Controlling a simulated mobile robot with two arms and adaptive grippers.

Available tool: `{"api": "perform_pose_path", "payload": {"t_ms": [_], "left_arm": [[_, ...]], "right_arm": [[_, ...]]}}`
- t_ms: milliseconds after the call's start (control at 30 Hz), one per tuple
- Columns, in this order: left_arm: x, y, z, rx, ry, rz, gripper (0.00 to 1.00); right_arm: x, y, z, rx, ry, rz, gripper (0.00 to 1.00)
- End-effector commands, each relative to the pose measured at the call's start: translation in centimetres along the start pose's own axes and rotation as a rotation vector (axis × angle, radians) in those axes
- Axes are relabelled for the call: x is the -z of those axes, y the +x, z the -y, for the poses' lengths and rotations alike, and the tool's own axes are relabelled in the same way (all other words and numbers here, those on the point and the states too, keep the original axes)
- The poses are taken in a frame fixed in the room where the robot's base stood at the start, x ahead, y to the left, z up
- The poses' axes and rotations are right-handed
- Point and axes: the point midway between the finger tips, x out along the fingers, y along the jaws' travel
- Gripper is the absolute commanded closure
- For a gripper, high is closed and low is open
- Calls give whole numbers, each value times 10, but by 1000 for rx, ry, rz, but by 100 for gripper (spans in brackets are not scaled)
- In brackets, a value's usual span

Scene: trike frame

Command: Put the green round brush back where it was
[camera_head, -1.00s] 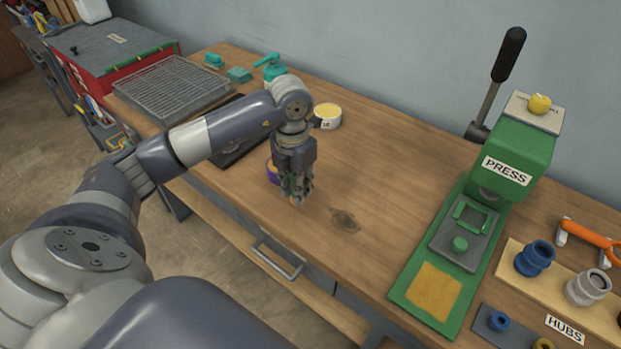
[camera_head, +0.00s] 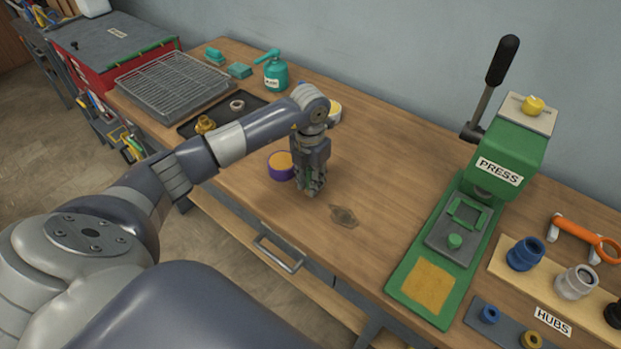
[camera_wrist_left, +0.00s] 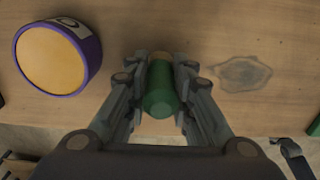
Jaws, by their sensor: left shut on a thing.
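My left gripper (camera_head: 314,190) points down over the wooden bench, between a purple-rimmed tin and a dark knot in the wood. In the left wrist view its fingers (camera_wrist_left: 163,85) are shut on the green round brush (camera_wrist_left: 161,92). The brush shows there as a green cylinder with a tan part beyond it. In the head view the fingers mostly hide the brush. I cannot tell whether its lower end touches the bench. My right gripper is not in view.
The purple tin (camera_head: 281,166) stands close left of the gripper; it also shows in the left wrist view (camera_wrist_left: 54,62). A green press (camera_head: 440,255) stands to the right. A black tray (camera_head: 262,101), wire rack (camera_head: 172,86) and teal can (camera_head: 276,74) are behind.

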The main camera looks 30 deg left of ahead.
Motion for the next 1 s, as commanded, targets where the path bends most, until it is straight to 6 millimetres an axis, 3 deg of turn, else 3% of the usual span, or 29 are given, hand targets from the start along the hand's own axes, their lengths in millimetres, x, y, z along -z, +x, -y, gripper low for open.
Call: {"api": "perform_pose_path", "payload": {"t_ms": [100, 133, 200, 233, 667, 1000], "left_arm": [[0, 3, 0, 0, 0, 0, 100], [0, 3, 0, 0, 0, 0, 76], [0, 2, 0, 0, 0, 0, 60], [0, 2, 0, 0, 0, 0, 58], [-1, -5, 0, 0, 1, 3, 58], [-2, -73, 0, -1, 1, 7, 58]], "right_arm": [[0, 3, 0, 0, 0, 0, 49], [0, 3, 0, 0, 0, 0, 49], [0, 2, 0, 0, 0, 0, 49], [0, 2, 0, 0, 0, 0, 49], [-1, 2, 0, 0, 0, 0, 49], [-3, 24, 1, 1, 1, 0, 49]]}}
